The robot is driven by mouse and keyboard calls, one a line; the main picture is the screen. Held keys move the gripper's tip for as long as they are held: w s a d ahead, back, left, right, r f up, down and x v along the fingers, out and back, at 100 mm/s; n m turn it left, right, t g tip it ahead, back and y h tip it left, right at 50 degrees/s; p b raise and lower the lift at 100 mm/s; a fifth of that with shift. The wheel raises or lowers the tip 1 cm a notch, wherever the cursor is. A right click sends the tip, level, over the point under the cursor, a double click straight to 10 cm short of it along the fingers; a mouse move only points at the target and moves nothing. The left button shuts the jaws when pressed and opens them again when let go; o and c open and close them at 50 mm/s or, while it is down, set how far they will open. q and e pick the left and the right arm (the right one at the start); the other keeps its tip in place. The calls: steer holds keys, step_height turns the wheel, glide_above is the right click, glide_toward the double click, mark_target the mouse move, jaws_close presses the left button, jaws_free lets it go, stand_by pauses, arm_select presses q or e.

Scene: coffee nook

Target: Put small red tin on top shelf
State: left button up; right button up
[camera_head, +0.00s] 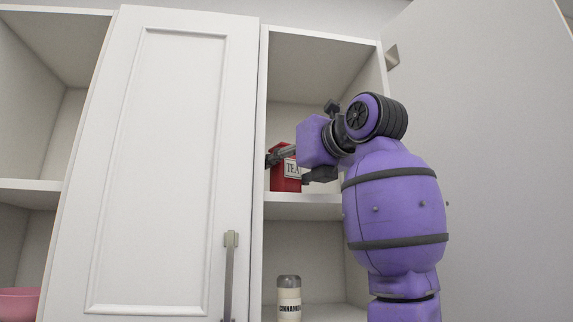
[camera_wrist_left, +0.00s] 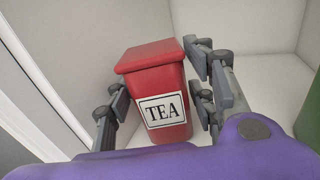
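The small red tin (camera_head: 287,180) with a white TEA label stands upright on the upper shelf (camera_head: 300,207) of the open cupboard section, near its left side. It fills the middle of the left wrist view (camera_wrist_left: 155,80). My left gripper (camera_head: 292,166) reaches in from the right, with one finger on each side of the tin. Its fingers (camera_wrist_left: 160,103) look parted around the tin, with a narrow gap on the right side; contact on the left is hard to tell. My right gripper is not in view.
A cinnamon jar (camera_head: 289,300) stands on the lower shelf. A closed white cupboard door (camera_head: 170,170) is to the left, and a pink bowl (camera_head: 18,303) sits far left. A green object (camera_wrist_left: 309,122) stands right of the tin.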

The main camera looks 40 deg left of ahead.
arm_select(q)
steer(key=shift+r, duration=0.15)
steer(key=shift+d, duration=0.3)
steer(key=b+v, duration=0.1)
steer(key=v, duration=1)
steer(key=shift+s+d, duration=0.2)
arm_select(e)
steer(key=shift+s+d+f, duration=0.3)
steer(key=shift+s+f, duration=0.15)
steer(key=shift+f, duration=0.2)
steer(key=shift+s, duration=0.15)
